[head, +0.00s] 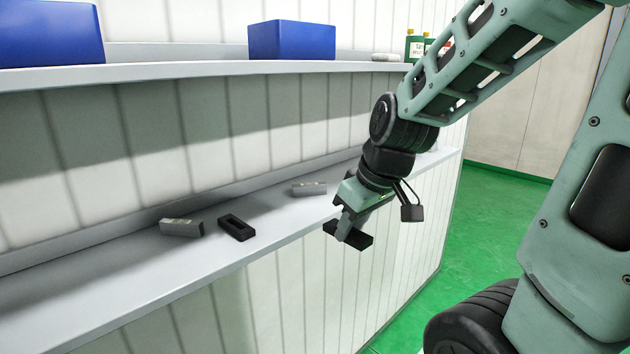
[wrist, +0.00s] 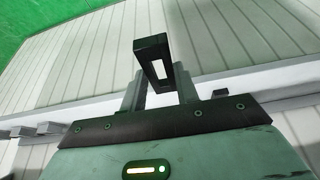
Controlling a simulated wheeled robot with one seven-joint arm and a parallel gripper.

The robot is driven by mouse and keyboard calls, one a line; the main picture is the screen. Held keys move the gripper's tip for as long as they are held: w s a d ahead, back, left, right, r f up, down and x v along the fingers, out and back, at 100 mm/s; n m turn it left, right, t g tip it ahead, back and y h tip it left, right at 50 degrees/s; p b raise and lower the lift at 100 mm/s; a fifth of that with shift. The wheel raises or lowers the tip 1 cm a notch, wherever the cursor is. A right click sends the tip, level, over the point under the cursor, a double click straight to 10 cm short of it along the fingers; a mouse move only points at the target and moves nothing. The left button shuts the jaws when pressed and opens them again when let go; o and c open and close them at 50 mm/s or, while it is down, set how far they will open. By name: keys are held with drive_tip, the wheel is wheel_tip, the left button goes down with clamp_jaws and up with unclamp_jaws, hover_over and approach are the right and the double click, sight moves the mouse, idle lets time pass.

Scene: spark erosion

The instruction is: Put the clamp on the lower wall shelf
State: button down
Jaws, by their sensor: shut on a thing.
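A black clamp, a small rectangular frame with a slot (head: 356,238), is held in my gripper (head: 350,226) in the head view. The gripper is shut on it, just in front of the lower wall shelf's front edge. The clamp also shows in the wrist view (wrist: 153,62), between the two fingers (wrist: 155,88). The lower wall shelf (head: 130,275) is a long grey ledge on the panelled wall. A second black slotted piece (head: 236,228) lies on this shelf, left of my gripper.
Two grey blocks lie on the lower shelf, one at left (head: 181,228) and one nearer my gripper (head: 309,189). The lower shelf's left part is clear.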

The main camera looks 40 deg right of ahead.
drive_tip(key=r, duration=0.1)
approach(288, 215)
drive_tip(key=shift+w+f, duration=0.7)
drive_tip(key=shift+f, duration=0.1)
drive_tip(key=shift+w+f+p, duration=0.1)
drive_tip(key=shift+w+p, duration=0.2)
drive_tip(key=shift+p, duration=0.1)
drive_tip(key=shift+w+f, duration=0.1)
drive_tip(key=shift+w, duration=0.05)
wheel_tip(288, 215, down, 3)
drive_tip(key=shift+p, duration=0.85)
drive_tip(key=shift+f, duration=0.25)
